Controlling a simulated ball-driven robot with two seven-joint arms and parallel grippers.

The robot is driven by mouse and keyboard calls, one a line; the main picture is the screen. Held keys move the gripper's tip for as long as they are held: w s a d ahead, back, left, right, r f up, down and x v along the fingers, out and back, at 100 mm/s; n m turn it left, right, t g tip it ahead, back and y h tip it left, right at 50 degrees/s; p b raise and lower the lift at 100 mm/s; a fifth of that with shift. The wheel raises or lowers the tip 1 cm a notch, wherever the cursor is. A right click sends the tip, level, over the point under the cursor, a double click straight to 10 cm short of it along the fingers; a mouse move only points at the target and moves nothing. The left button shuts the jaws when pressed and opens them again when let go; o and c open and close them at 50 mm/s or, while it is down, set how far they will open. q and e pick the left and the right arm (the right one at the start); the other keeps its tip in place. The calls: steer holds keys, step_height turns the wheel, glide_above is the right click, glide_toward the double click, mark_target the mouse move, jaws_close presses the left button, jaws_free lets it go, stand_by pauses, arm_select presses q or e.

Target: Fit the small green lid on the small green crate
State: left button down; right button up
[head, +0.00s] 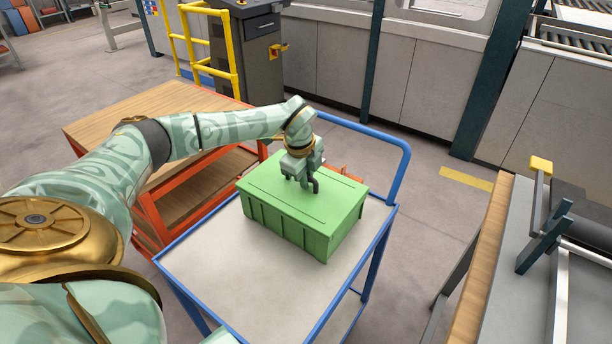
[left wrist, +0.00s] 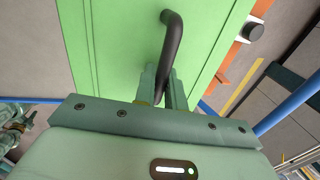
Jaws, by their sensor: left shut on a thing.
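The small green crate (head: 292,228) stands on the white top of a blue-framed cart. The small green lid (head: 275,199) lies over the crate's top, looking flat and lined up with its rim in the head view. I cannot tell whether it is fully seated. My left gripper (head: 311,182) is above the lid, shut on the lid's dark handle. In the left wrist view the fingers (left wrist: 165,88) close around the dark bent handle (left wrist: 172,45), with the green lid (left wrist: 120,50) beneath. My right gripper is not in view.
The blue-framed cart (head: 265,300) has bare white surface in front of the crate. An orange-framed wooden table (head: 120,112) stands behind on the left. A wood-edged bench (head: 485,260) is on the right. Something orange (head: 345,173) shows behind the crate.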

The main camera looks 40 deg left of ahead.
mark_target(299, 195)
arm_select(q)
steer(key=c, duration=1.4)
jaws_free()
steer(key=s+r+p, duration=0.1)
steer(key=r, duration=0.4)
steer(key=s+r+p, duration=0.1)
steer(key=r, duration=0.4)
steer(key=s+r+p, duration=0.1)
steer(key=r, duration=0.5)
steer(key=shift+s+d+p, duration=0.1)
steer(key=shift+d+p, duration=0.1)
steer(key=shift+p, duration=0.15)
steer(key=shift+f, duration=0.1)
